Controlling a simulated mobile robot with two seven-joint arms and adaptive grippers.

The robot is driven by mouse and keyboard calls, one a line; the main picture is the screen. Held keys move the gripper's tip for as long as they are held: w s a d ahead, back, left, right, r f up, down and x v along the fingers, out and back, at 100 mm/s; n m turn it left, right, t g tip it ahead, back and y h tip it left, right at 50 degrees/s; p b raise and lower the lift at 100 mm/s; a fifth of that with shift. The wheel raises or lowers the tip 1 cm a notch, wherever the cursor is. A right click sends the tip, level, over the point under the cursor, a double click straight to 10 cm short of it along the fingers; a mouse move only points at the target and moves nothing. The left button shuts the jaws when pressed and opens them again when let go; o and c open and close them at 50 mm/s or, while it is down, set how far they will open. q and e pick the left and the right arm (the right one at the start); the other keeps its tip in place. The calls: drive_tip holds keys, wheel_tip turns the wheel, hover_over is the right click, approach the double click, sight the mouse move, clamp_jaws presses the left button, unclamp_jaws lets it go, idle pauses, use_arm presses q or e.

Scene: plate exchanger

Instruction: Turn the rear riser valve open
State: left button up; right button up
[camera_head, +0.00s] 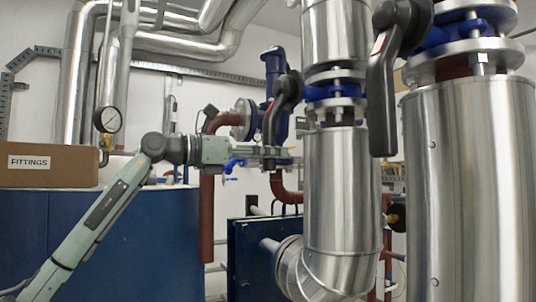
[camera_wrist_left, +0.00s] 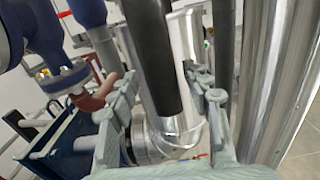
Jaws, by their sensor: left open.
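The rear riser valve (camera_head: 335,91) is a blue body with steel flanges on the silver-clad rear riser. Its black lever (camera_head: 284,92) hangs down at the valve's left side. My left gripper (camera_head: 287,156) reaches in from the left at the lever's lower end. In the left wrist view the black lever (camera_wrist_left: 150,50) runs down from the top between the two spread fingers of my left gripper (camera_wrist_left: 162,98). The gripper is open, and I cannot tell whether a finger touches the lever. My right gripper is not in view.
A nearer riser (camera_head: 468,190) with its own blue valve (camera_head: 458,32) and black lever (camera_head: 383,85) stands at the right. A pressure gauge (camera_head: 108,120) and a box marked FITTINGS (camera_head: 50,165) are at the left. Red pipes (camera_head: 207,215) run behind my gripper.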

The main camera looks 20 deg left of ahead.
use_arm(q)
drive_tip(key=v, duration=1.2)
idle(0.3)
